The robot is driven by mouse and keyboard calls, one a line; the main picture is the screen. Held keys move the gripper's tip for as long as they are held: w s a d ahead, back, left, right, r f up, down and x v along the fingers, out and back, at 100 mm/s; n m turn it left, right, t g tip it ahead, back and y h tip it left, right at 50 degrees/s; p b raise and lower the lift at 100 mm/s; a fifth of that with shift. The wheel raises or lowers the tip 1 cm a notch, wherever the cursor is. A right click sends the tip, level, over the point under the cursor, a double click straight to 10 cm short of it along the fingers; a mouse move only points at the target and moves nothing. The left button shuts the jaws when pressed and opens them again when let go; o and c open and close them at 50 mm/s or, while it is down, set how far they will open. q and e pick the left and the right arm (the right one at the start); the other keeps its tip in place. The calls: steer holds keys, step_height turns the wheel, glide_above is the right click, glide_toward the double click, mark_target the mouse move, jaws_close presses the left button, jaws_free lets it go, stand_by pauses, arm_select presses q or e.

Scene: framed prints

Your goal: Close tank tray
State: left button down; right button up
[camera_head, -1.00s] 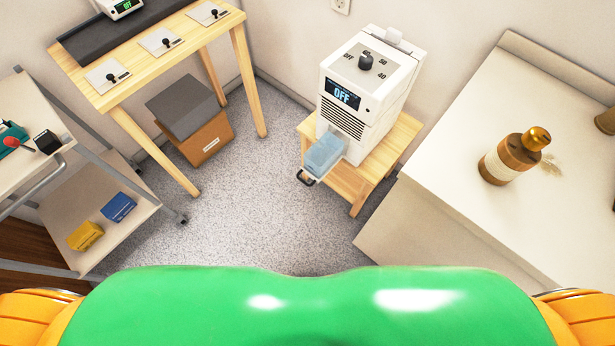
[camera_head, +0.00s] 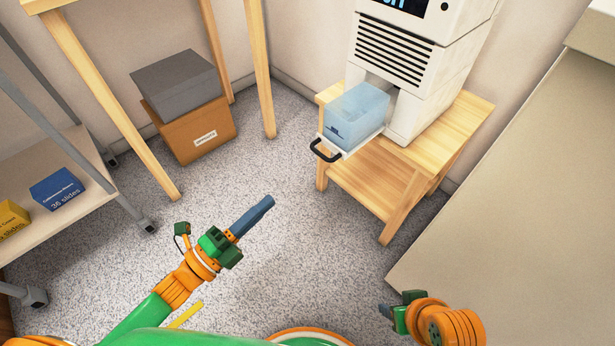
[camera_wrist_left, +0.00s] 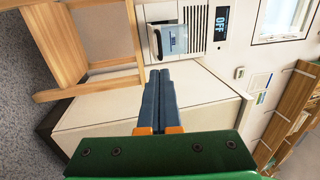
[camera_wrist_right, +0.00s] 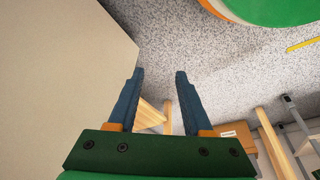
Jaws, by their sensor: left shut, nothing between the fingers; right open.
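The tank tray (camera_head: 347,146) sticks out of the front of a white machine (camera_head: 408,58) and carries a clear bluish water tank (camera_head: 357,112). A black handle (camera_head: 325,151) is on the tray's front edge. In the left wrist view the tank (camera_wrist_left: 172,38) and the handle (camera_wrist_left: 156,41) show sideways, beyond the fingertips. My left gripper (camera_head: 268,201) is shut and empty, in front of the tray and apart from it. My right gripper (camera_head: 384,311) is low beside the counter. In the right wrist view its fingers (camera_wrist_right: 159,72) are open with nothing between them.
The machine stands on a low wooden table (camera_head: 462,122). A pale counter (camera_head: 520,190) is at the right. A cardboard box (camera_head: 195,134) with a grey lid stands under a wooden bench at the left. A metal cart (camera_head: 75,200) is at the far left. The floor between is clear.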

arm_select(q)
steer(key=b+x, duration=0.2)
steer(key=x, duration=1)
steer(key=shift+w+d, duration=0.2)
steer(key=shift+w, duration=0.05)
arm_select(e)
steer(key=w+a+r+t+y, duration=0.2)
steer(key=w+a+r+t, duration=0.2)
steer(key=w+r+t, duration=0.5)
steer(key=shift+w+r+n+t, duration=0.35)
steer(key=shift+w+r, duration=0.4)
steer(key=shift+w, duration=1.45)
